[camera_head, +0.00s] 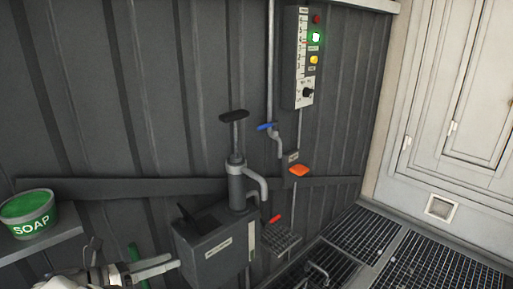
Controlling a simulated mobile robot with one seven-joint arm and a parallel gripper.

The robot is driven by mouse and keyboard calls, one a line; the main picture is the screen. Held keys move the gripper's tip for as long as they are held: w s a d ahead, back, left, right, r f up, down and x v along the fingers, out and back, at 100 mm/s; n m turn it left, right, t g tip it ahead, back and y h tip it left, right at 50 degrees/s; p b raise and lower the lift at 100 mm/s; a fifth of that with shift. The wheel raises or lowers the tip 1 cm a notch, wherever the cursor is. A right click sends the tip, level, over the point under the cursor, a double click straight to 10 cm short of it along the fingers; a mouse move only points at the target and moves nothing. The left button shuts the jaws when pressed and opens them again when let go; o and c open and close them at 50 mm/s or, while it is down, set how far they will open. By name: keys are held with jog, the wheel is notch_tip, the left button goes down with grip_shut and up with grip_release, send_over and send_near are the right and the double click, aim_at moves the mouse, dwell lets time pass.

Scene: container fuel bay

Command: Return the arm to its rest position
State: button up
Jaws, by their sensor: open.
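My gripper (158,266) shows at the bottom left edge, with two pale fingers pointing right. It is open, and nothing shows between the fingers. Part of my white arm shows beside it and is cut off by the frame's lower edge. The gripper is in front of and left of a grey box (205,255) with a hand pump (236,185) on top. I cannot tell the exact gap between the fingers and the box. A green upright piece (134,255) shows just behind the gripper.
A green soap tub (28,214) stands on a shelf (50,238) at the left. A control panel (303,60) with a lit green button, a blue-handled tap (268,127) and an orange piece (299,170) are on the ribbed wall. Floor grating (365,235) and a pale door (460,110) are at the right.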

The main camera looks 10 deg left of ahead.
jog(key=w+d+r+m+g+y, duration=0.1)
jog(key=d+r+m+g+y, duration=0.25)
jog(key=d, duration=0.55)
jog(key=w+d+r+m+g, duration=0.25)
jog(key=d+r+m, duration=0.3)
jog(key=d, duration=0.35)
jog(key=d+r+m+g+y, duration=0.1)
jog(key=d+r+m+g, duration=0.2)
jog(key=d+m, duration=0.5)
jog(key=s+d+r+m+t+y, duration=0.35)
jog(key=s+d+m+y, duration=0.35)
jog(key=s+d+m, duration=0.9)
notch_tip(320, 180, up, 18)
jog(key=p, duration=1.8)
jog(key=shift+s+d, duration=0.35)
jog(key=shift+d, duration=0.1)
jog(key=shift+a+h, duration=0.1)
jog(key=shift+h, duration=0.15)
